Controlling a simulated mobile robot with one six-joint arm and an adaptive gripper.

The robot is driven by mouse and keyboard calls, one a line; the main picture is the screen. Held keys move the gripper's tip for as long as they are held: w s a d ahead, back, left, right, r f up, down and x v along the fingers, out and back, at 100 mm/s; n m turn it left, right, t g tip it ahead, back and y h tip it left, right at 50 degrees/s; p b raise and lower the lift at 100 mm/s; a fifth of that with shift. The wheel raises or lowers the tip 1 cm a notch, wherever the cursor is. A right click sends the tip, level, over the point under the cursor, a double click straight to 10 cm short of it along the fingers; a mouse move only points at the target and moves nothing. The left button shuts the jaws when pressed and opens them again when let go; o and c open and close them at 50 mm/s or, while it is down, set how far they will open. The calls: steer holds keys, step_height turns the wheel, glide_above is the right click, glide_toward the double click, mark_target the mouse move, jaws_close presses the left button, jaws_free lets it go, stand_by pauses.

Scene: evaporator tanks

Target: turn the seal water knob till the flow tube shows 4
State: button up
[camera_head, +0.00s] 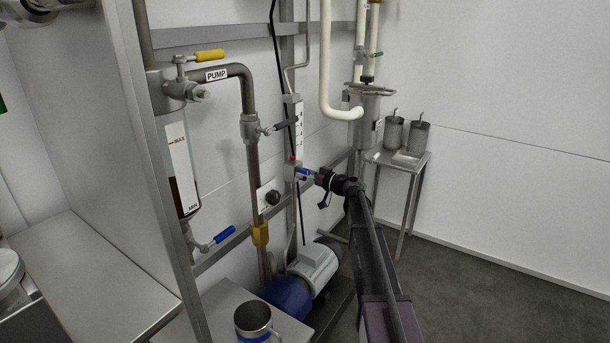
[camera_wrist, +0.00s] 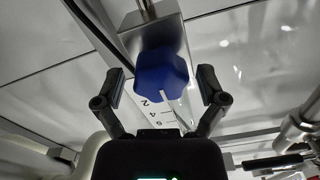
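The seal water knob is a blue lobed knob (camera_wrist: 162,76) at the foot of the flow tube. In the head view, the blue knob (camera_head: 304,172) shows just left of my gripper (camera_head: 320,178). In the wrist view, my gripper (camera_wrist: 161,84) is open, with one finger on each side of the knob and a visible gap to each. The flow tube's white scale (camera_wrist: 160,112) shows behind the knob, with the marks 2, 4 and 6 seen upside down. In the head view, the flow tube (camera_head: 296,128) is too small to read, and I cannot make out its float.
A grey pump motor (camera_head: 314,262) stands below my arm. A pipe labelled PUMP (camera_head: 216,75) with a yellow-handled valve is at the left. A small side table (camera_head: 412,162) with two metal canisters stands to the right. A metal mug (camera_head: 254,318) is in front. The floor at right is clear.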

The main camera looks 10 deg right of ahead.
steer(key=c, duration=0.9)
steer(key=shift+c, duration=0.2)
steer(key=shift+m, duration=0.4)
steer(key=m, duration=0.4)
steer(key=shift+w, duration=0.1)
steer(key=m, duration=0.9)
steer(key=shift+w+f, duration=0.1)
steer(key=m, duration=0.4)
steer(key=shift+m, duration=0.3)
steer(key=shift+f, duration=0.1)
